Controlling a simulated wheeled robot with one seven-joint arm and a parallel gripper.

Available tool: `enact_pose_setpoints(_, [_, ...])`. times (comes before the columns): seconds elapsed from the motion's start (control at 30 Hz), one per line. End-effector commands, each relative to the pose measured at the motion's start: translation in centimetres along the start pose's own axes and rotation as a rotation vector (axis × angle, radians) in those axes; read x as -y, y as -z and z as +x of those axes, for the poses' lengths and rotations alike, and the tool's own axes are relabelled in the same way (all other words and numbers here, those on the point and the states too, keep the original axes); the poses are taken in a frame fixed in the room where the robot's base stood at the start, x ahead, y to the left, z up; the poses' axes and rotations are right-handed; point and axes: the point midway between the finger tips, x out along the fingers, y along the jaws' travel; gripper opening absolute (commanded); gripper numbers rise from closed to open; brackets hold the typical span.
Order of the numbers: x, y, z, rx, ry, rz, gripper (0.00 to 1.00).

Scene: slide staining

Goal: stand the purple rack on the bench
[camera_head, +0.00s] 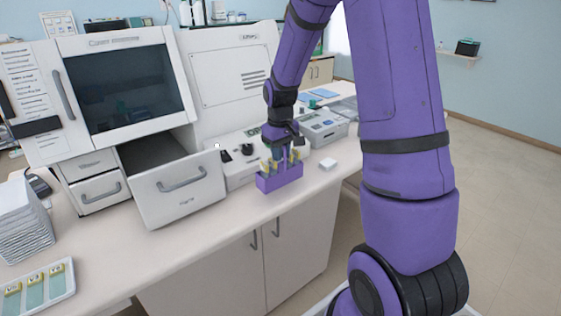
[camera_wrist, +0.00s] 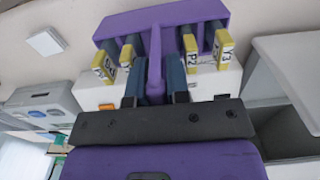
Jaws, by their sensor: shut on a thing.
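The purple rack (camera_head: 280,179) is upright near the front edge of the white bench (camera_head: 232,212), right of the open drawer. It holds several slides with yellow labels. In the wrist view the rack (camera_wrist: 165,18) spans the top, with slides on both sides of its central handle. My gripper (camera_head: 277,152) is above the rack, and in the wrist view its dark fingers (camera_wrist: 158,78) are shut on the handle from both sides. I cannot tell whether the rack's base touches the bench or hangs just above it.
An open drawer (camera_head: 180,190) juts from the white stainer cabinet left of the rack. A small white block (camera_head: 327,163) lies to the rack's right. A grey-white machine (camera_head: 322,127) stands behind. A slide tray (camera_head: 66,291) and a white stack (camera_head: 22,222) are at far left.

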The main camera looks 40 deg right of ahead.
Motion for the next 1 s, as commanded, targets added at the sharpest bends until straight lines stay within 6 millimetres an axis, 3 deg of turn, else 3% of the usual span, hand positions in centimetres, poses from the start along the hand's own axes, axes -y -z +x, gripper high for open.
enact_pose_setpoints(0.13, [-0.7, 0.7, 0.3, 0.0, 0.0, 0.002, 0.0])
enact_pose_setpoints(0.4, [-0.5, 0.6, 3.5, 0.0, 0.0, 0.001, 0.0])
enact_pose_setpoints(0.8, [-0.5, 0.6, 3.9, 0.0, 0.0, 0.001, 0.0])
enact_pose_setpoints(0.83, [-0.5, 0.6, 3.9, 0.0, 0.0, 0.001, 0.23])
enact_pose_setpoints(0.9, [-0.5, 0.6, 3.9, 0.0, 0.0, 0.001, 0.39])
enact_pose_setpoints(1.0, [-0.5, 0.6, 3.9, 0.0, 0.0, 0.001, 0.42])
